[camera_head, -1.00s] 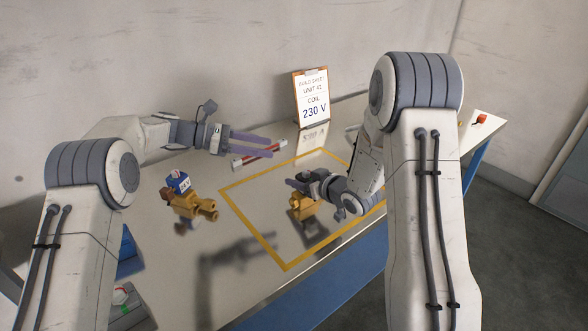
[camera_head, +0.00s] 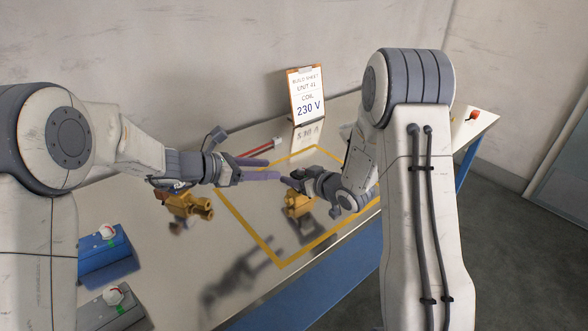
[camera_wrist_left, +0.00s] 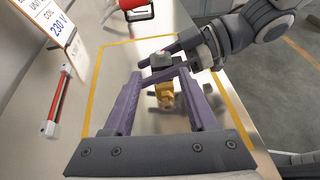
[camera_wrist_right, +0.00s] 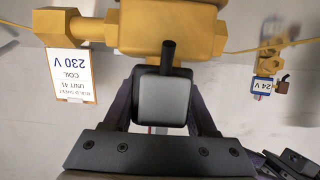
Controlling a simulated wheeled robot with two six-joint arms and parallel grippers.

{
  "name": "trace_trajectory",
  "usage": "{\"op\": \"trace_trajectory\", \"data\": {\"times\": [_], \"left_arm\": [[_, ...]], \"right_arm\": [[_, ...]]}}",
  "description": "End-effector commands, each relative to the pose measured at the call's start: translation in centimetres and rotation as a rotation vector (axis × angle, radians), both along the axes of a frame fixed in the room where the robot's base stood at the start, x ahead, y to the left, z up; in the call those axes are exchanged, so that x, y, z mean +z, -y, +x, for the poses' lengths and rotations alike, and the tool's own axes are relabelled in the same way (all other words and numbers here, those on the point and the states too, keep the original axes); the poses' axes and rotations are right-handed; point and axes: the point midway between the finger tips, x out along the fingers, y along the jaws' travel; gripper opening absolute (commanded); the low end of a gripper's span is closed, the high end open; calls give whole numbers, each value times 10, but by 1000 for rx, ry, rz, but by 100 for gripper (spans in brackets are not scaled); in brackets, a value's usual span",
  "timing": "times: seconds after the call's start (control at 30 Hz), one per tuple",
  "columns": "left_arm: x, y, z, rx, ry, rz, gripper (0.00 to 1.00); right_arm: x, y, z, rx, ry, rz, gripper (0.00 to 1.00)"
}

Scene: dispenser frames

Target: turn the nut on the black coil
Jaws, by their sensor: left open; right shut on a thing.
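The black coil (camera_wrist_right: 185,76) sits between the fingers of my right gripper (camera_wrist_right: 165,118), which is shut on it, at a yellow valve (camera_wrist_right: 170,32). In the head view the valve (camera_head: 297,201) is inside the yellow outline, with my right gripper (camera_head: 292,182) over it. My left gripper (camera_head: 275,176) is open, and its fingertips are close to the right gripper. In the left wrist view the left gripper (camera_wrist_left: 158,82) has its fingers on either side of the valve (camera_wrist_left: 165,95) and the grey coil top (camera_wrist_left: 160,61). I cannot make out the nut clearly.
A second yellow valve (camera_head: 188,207) stands left of the outline; its blue 24 V coil (camera_wrist_right: 263,86) shows in the right wrist view. A red-and-white bar (camera_head: 255,150) and a 230 V sheet (camera_head: 307,97) are behind. Blue (camera_head: 105,265) and grey (camera_head: 110,312) boxes are front left.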

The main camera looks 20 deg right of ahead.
Motion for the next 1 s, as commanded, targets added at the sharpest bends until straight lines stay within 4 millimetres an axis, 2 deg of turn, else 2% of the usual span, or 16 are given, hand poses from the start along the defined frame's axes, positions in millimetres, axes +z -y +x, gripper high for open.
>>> {"op": "trace_trajectory", "data": {"times": [0.2,0.4,0.6,0.87,0.97,1.0], "left_arm": [[-19,42,9,-4,-1,1,58],[-30,69,16,-2,-1,0,58],[-34,80,19,0,-1,-1,58],[-34,81,20,0,0,-1,58],[-34,81,20,0,0,-1,23],[-34,81,20,0,0,-1,8]], "right_arm": [[1,0,0,0,2,1,0],[1,0,0,0,2,1,0],[1,0,0,0,2,1,0],[1,0,0,-1,2,0,0],[1,0,0,-1,2,0,0],[1,0,0,-1,2,0,0]]}}
